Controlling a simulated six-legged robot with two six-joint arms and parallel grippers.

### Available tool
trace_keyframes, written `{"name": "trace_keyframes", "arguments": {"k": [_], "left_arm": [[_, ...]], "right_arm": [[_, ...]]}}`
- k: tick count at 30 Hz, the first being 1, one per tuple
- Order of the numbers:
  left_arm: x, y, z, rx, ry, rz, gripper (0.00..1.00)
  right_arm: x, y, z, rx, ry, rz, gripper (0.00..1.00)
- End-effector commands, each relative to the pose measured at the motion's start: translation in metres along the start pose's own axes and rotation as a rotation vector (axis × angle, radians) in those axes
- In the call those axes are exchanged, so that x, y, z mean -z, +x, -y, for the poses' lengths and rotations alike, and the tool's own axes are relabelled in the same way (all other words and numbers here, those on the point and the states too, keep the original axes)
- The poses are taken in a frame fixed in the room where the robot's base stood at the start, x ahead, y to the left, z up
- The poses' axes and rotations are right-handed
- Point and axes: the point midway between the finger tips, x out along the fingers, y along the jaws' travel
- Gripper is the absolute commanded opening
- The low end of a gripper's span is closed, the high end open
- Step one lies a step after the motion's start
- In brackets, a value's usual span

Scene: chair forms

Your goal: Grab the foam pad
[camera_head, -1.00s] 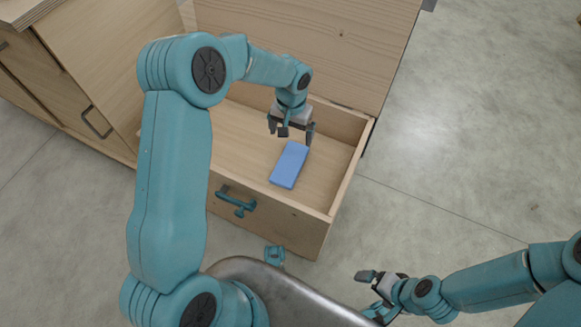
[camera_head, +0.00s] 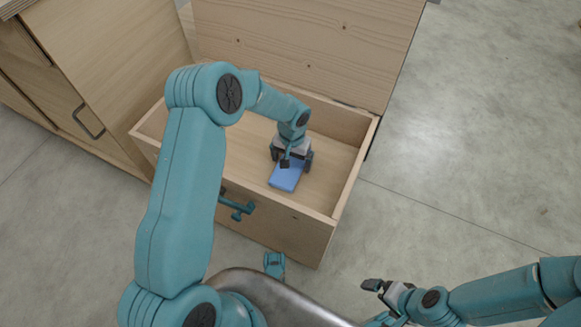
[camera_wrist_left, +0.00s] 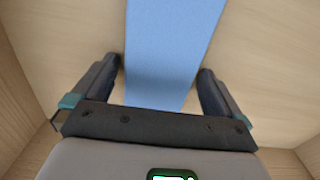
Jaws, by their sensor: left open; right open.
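My left gripper (camera_head: 291,160) is down in the drawer over the pad's far end and hides that end in the head view. In the left wrist view the pad (camera_wrist_left: 168,50) runs between the two open fingers of my left gripper (camera_wrist_left: 162,82), with a gap on each side. My right gripper (camera_head: 377,290) is open and empty, outside the drawer at the lower right.
The drawer's walls surround the pad and my left gripper. A wooden cabinet (camera_head: 85,75) stands at the left. Bare concrete floor (camera_head: 460,140) is free at the right.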

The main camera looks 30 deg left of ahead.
Motion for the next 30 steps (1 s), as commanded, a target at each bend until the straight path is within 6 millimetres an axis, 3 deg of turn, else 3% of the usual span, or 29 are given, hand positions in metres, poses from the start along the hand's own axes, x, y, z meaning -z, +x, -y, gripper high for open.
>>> {"name": "trace_keyframes", "arguments": {"k": [2,3,7,20,26,30], "left_arm": [[0.000,-0.001,0.000,0.000,0.000,-0.001,1.00],[0.000,-0.001,0.000,0.000,0.000,-0.001,0.94],[0.000,-0.001,0.000,0.000,0.001,0.000,0.51],[0.000,-0.010,0.000,0.000,0.001,-0.001,0.50],[0.001,-0.041,0.000,0.000,0.001,-0.003,0.50],[0.001,-0.074,0.000,0.001,0.001,-0.004,0.50]], "right_arm": [[0.000,-0.001,0.000,0.000,0.000,0.000,1.00],[0.000,-0.001,0.000,0.000,0.000,0.000,1.00],[0.000,-0.001,0.000,0.000,0.000,0.000,1.00],[-0.001,-0.004,0.002,0.000,-0.002,0.002,1.00],[-0.003,-0.015,0.007,0.001,-0.008,0.009,1.00],[-0.006,-0.024,0.012,0.002,-0.015,0.016,1.00]]}}
